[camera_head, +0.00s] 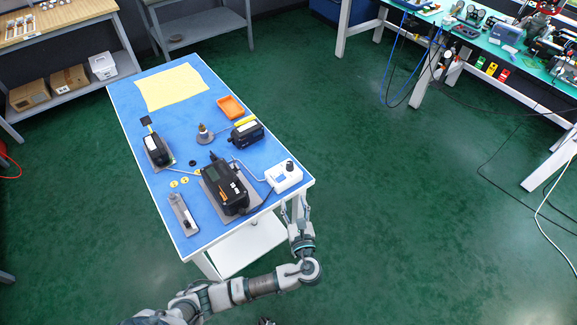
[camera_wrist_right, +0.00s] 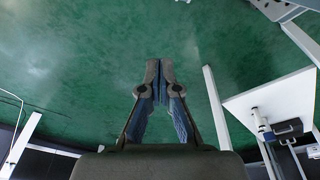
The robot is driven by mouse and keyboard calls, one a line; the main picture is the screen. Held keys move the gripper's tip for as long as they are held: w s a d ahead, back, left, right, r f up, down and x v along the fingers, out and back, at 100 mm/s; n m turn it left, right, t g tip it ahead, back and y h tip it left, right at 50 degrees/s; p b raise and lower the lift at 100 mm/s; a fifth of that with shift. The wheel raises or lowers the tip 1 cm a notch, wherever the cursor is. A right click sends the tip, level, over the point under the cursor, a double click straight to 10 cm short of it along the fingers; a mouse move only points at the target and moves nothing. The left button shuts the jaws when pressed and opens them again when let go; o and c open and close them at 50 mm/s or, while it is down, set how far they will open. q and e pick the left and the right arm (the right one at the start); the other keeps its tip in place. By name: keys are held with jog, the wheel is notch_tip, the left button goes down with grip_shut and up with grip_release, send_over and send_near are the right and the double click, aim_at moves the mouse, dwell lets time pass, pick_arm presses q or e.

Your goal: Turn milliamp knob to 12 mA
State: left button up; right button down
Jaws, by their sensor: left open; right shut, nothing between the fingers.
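A white box (camera_head: 283,178) with a dark knob (camera_head: 290,166) on top sits at the near right corner of the blue table. The knob's scale and setting are too small to read. My left gripper (camera_head: 296,204) is open and empty, just off the table's near right edge, on the near side of the white box and apart from the knob. A black positioner unit (camera_head: 226,189) stands left of the white box. My right gripper (camera_wrist_right: 160,68) is shut and empty over the green floor in the right wrist view.
The blue table (camera_head: 143,97) also holds a yellow sheet (camera_head: 172,87), an orange tray (camera_head: 231,107), two more black devices (camera_head: 157,150) (camera_head: 246,132) and a metal bracket (camera_head: 182,213). Cables run near the white box. The floor to the right is clear.

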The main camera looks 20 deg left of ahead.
pick_arm(q)
jog(key=b, duration=0.2)
send_near(292, 166)
jog(key=x, duration=0.4)
jog(key=shift+w+d, duration=0.2)
jog(key=shift+w, duration=0.15)
jog(key=w+a, duration=0.5)
jog(key=shift+w+a+f+b, duration=0.15)
jog(key=shift+w+b, duration=0.1)
jog(key=shift+b, duration=0.15)
jog(key=shift+d, duration=0.95)
jog(key=shift+c, duration=0.5)
jog(key=shift+d+r, duration=0.15)
jog(key=shift+r, duration=0.1)
jog(key=c, duration=0.8)
jog(key=shift+s+a, duration=0.1)
jog(key=shift+a, duration=0.25)
grip_shut()
jog(key=shift+a+f, duration=0.1)
jog(key=shift+a, duration=0.35)
jog(key=shift+d, duration=0.45)
pick_arm(e)
notch_tip(292, 166, up, 8)
jog(key=d, duration=0.1)
jog(key=shift+d, duration=0.4)
